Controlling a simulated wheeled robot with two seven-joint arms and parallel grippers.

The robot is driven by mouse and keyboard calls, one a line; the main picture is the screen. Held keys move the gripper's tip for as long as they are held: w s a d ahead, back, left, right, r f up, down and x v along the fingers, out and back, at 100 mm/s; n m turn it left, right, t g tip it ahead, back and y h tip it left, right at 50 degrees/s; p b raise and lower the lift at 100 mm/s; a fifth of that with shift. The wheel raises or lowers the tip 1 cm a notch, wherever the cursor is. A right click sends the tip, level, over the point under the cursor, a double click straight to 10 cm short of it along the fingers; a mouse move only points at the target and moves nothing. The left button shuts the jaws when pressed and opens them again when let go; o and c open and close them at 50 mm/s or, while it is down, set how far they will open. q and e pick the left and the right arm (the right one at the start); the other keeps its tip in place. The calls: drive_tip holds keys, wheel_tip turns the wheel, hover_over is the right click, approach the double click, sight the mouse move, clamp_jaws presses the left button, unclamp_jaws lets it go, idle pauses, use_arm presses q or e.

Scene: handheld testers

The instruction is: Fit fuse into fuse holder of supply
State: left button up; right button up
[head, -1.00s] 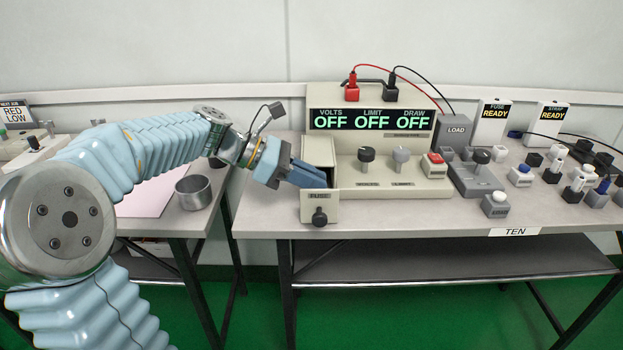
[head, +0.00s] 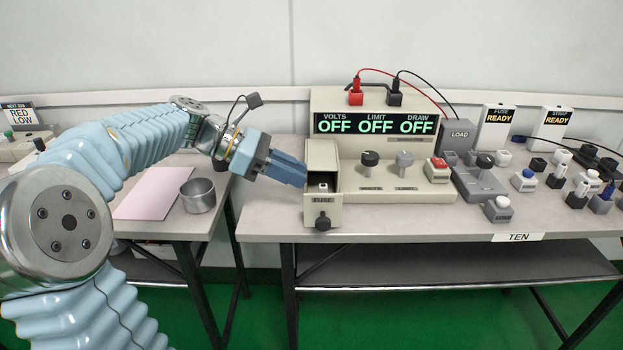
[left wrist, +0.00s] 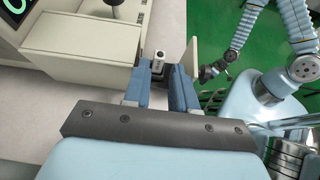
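The beige supply (head: 425,190) stands on the bench with its display reading OFF. Its fuse drawer (head: 322,212) is pulled out at the left end. A small pale fuse (head: 322,187) stands upright in the dark holder inside the drawer; it also shows in the left wrist view (left wrist: 158,63). How deep it sits I cannot tell. My left gripper (head: 303,174) is open, its blue fingers above and left of the drawer, apart from the fuse. My right gripper (left wrist: 207,73) shows small and dark in the left wrist view, away from the bench.
Red and black leads run from the supply top to the grey load box (head: 457,133). Knobs, a red button (head: 438,164) and several small blocks stand to the right. A metal cup (head: 198,197) and pink sheet (head: 150,195) lie on the left bench.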

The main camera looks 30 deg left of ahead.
use_arm(q)
drive_tip(key=v, duration=0.7)
idle(0.3)
